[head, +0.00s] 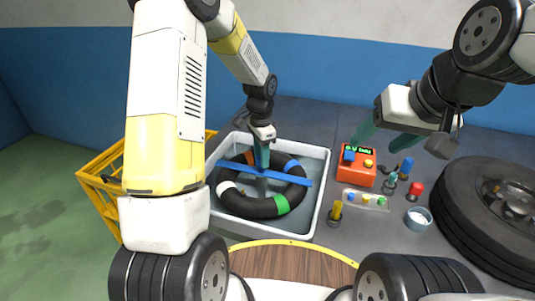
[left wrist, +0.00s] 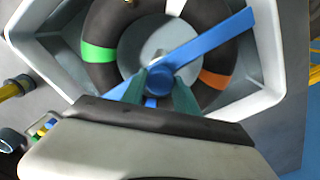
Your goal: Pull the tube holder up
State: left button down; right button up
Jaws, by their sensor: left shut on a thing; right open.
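The tube holder (head: 290,175) is a long blue bar lying across a black tube with coloured bands (head: 238,205) in a grey basin (head: 316,175). In the left wrist view the blue bar (left wrist: 212,41) crosses the ring diagonally, with a round blue part at its middle. My left gripper (head: 262,166) points down at the middle of the bar. In the left wrist view its green fingers (left wrist: 159,88) are shut around the round blue part. My right gripper (head: 386,138) is open and empty, above the workbench right of the basin.
A red box with a display (head: 356,171), a small tray of coloured pieces (head: 365,200), several small bottles and a white-filled bowl (head: 418,219) stand right of the basin. A large wheel (head: 495,215) lies at the far right. A yellow frame (head: 100,190) stands left.

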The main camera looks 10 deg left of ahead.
pick_arm(q)
jog(key=shift+w+r, duration=0.15)
jog(key=shift+r, duration=0.15)
jog(key=c, duration=1)
grip_release()
jog(key=shift+r, duration=0.1)
jog(key=shift+c, duration=0.2)
jog(key=shift+o, duration=0.6)
notch_tip(320, 180, up, 7)
jog(key=shift+r, duration=0.3)
